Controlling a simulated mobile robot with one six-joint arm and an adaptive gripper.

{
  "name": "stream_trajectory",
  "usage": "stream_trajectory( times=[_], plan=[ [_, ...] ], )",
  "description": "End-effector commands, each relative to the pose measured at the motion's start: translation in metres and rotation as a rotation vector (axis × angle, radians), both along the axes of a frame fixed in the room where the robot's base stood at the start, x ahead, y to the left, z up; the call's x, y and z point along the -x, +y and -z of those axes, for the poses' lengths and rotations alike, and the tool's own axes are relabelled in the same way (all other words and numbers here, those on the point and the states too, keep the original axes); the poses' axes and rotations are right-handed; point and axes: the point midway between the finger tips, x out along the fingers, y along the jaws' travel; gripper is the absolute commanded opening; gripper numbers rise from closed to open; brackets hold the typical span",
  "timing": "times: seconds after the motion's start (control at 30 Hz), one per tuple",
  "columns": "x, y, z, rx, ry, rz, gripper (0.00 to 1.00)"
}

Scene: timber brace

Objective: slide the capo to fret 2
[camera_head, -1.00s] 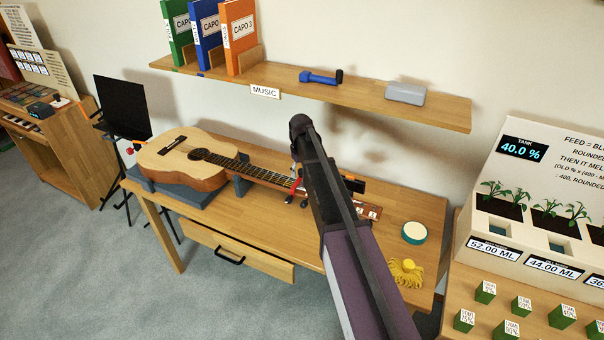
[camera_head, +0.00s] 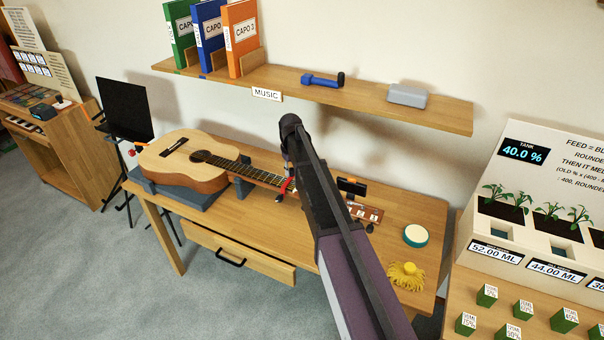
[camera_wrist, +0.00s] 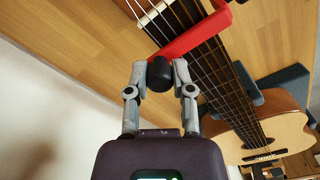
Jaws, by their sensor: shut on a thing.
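The guitar (camera_head: 190,160) lies on its back on the wooden table, its body at the left and its neck running right. The red capo (camera_head: 287,184) sits across the neck, partly hidden behind my arm. In the wrist view the red capo bar (camera_wrist: 197,37) crosses the strings, and the guitar body (camera_wrist: 275,125) is at lower right. My gripper (camera_wrist: 160,72) is shut on the black knob of the capo beside the neck. The fret under the capo cannot be read. My arm hides part of the neck in the head view.
A small dark device (camera_head: 352,186) stands by the headstock. A teal-rimmed round tin (camera_head: 416,236) and a yellow cloth-like bundle (camera_head: 406,275) lie at the table's right. A shelf (camera_head: 400,112) hangs above.

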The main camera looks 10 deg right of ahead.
Motion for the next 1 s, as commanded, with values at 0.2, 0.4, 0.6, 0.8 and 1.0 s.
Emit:
stream_trajectory(
  times=[0.2,0.4,0.6,0.8,1.0],
  plan=[
    [-0.0123,0.0173,0.0002,-0.001,0.0,0.0,0.0],
    [-0.0113,0.0169,0.0002,-0.001,0.001,0.0,0.0],
    [-0.0112,0.0168,0.0002,0.0,0.001,0.0,0.66],
    [-0.0114,0.0167,0.0001,0.0,0.0,0.0,0.66],
    [-0.0082,0.0159,0.0,0.0,0.0,0.002,0.66]
  ],
)
